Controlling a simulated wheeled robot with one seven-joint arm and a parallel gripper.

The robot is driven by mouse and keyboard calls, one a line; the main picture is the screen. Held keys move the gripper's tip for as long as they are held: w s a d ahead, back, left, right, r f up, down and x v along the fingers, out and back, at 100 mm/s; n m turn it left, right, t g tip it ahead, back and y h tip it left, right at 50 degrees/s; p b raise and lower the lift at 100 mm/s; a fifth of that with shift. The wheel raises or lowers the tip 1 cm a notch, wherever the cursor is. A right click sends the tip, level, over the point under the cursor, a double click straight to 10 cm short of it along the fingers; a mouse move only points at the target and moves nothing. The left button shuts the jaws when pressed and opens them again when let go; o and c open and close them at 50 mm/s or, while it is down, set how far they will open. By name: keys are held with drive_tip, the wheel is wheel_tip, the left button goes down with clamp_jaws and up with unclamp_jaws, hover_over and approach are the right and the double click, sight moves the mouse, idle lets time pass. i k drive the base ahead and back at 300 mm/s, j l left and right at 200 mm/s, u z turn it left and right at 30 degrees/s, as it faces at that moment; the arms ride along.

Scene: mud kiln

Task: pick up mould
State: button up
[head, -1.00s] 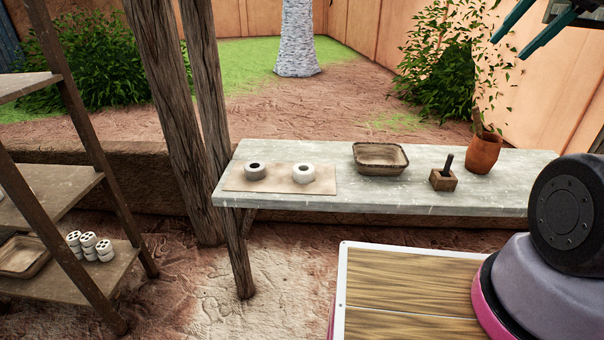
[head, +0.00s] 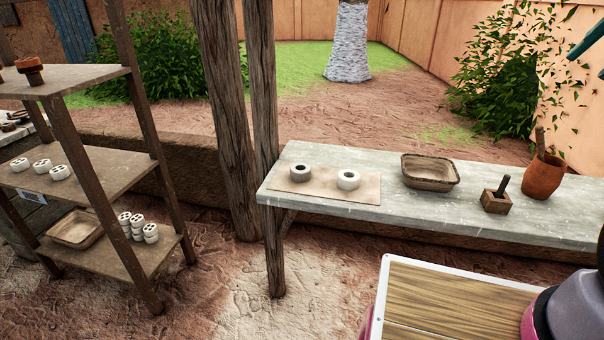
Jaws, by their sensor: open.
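The mould appears to be the small wooden block with a dark upright handle (head: 496,202). It stands on the grey bench (head: 420,205), between a shallow tan basin and a clay pot. My gripper (head: 586,62) shows only in part at the top right edge, with teal fingers. It is open, up in the air and well apart from the block. The rest of the gripper is out of the picture.
A shelf rack (head: 90,180) with white pieces stands at left. My wooden-topped base is in front.

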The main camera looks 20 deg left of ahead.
sight(299, 172)
drive_tip(key=j+z, duration=0.15)
drive_tip(key=j, duration=0.3)
drive_tip(key=j+z, duration=0.1)
drive_tip(key=j, duration=0.35)
drive_tip(key=k+j+z, duration=0.15)
drive_tip(key=j, duration=0.25)
drive_tip(key=j+z, duration=0.15)
drive_tip(key=j, duration=0.3)
drive_tip(key=k+j+z, duration=0.15)
drive_tip(key=j, duration=0.3)
drive_tip(key=j+z, duration=0.1)
drive_tip(key=j, duration=0.3)
drive_tip(key=k+j+z, duration=0.15)
drive_tip(key=j, duration=0.25)
